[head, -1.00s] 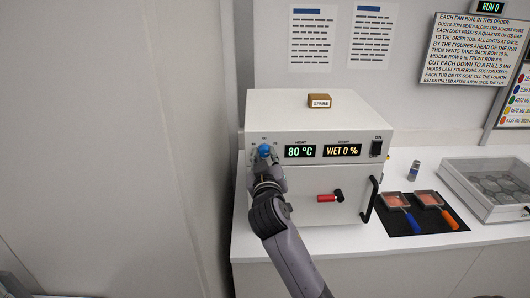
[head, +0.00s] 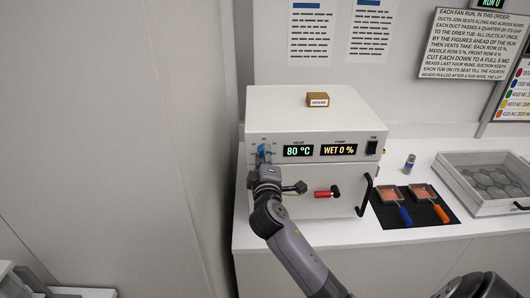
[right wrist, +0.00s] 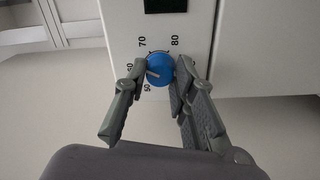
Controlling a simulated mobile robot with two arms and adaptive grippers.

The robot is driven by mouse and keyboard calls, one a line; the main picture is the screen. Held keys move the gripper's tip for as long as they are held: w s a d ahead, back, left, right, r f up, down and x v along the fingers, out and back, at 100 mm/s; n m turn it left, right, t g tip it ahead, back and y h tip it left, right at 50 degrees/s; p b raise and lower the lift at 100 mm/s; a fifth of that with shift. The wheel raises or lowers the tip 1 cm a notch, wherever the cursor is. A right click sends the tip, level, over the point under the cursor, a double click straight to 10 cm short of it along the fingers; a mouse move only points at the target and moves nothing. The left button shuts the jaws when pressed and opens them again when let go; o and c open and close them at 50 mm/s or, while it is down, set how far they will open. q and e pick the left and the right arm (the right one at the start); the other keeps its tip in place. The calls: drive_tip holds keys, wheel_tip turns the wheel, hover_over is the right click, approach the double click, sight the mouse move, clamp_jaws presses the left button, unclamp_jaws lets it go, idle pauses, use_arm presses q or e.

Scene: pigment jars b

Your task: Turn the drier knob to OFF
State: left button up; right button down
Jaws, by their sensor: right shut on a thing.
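The drier (head: 300,125) is a white box on the bench with a blue knob (head: 262,148) at the left of its front panel. Its displays read 80 °C and WET 0 %. My right gripper (head: 264,160) is at the knob, shut on it. In the right wrist view the blue knob (right wrist: 160,69) sits between the two fingers (right wrist: 157,78). Its white pointer mark lies toward the left, near the 60 and 50 marks; 70 and 80 are above. I see no OFF mark. My left gripper is not in view.
A red-handled lever (head: 328,193) and a black door handle (head: 365,195) are on the drier front. An ON switch (head: 371,148) is at its right. A SPARE block (head: 318,99) lies on top. Scoops lie on a black mat (head: 388,215) to the right.

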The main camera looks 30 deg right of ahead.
drive_tip(key=shift+a+f+n, duration=0.1)
drive_tip(key=shift+f+n, duration=0.05)
drive_tip(key=shift+n, duration=14.45)
drive_tip(key=c, duration=1.4)
unclamp_jaws()
drive_tip(key=shift+o, duration=0.4)
